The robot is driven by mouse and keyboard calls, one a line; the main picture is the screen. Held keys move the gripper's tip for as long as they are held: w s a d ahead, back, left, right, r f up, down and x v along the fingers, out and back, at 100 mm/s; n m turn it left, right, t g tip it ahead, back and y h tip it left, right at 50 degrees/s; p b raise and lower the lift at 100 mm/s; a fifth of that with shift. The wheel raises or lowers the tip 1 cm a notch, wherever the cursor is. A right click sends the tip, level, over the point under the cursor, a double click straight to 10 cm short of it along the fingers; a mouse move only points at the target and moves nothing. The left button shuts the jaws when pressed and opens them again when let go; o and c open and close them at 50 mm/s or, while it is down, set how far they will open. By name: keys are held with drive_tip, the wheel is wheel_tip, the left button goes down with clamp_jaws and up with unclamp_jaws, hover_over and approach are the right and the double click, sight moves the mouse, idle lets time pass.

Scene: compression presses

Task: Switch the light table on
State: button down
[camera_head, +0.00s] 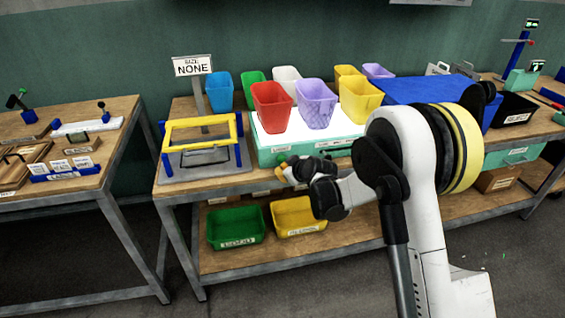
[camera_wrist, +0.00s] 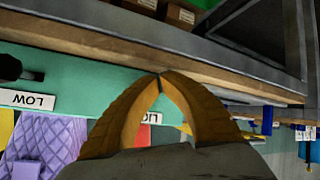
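The light table (camera_head: 262,157) is a teal box with a bright white top (camera_head: 342,124), near the front edge of the middle bench. A red bin (camera_head: 271,106), a purple bin (camera_head: 316,104) and a yellow bin (camera_head: 360,99) stand on or at it. My gripper (camera_head: 284,172) is low at its front face. In the wrist view, which looks upside down, the orange fingers of my gripper (camera_wrist: 160,76) meet at the tips with nothing seen between them. They overlap the teal front (camera_wrist: 85,78), with white labels on both sides; contact cannot be told. A dark knob (camera_wrist: 9,68) shows at the left.
A yellow and blue frame (camera_head: 202,128) stands left of the light table. A blue block (camera_head: 425,89) lies to the right. Green (camera_head: 236,226) and yellow (camera_head: 298,214) bins sit on the lower shelf. The wooden bench edge (camera_wrist: 110,50) runs close to my fingertips.

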drive_tip(key=shift+s+d, duration=0.3)
drive_tip(key=shift+s, duration=0.65)
drive_tip(key=shift+s+d, duration=0.25)
drive_tip(key=shift+s, duration=0.7)
drive_tip(key=shift+s+d, duration=0.3)
drive_tip(key=shift+s, duration=0.65)
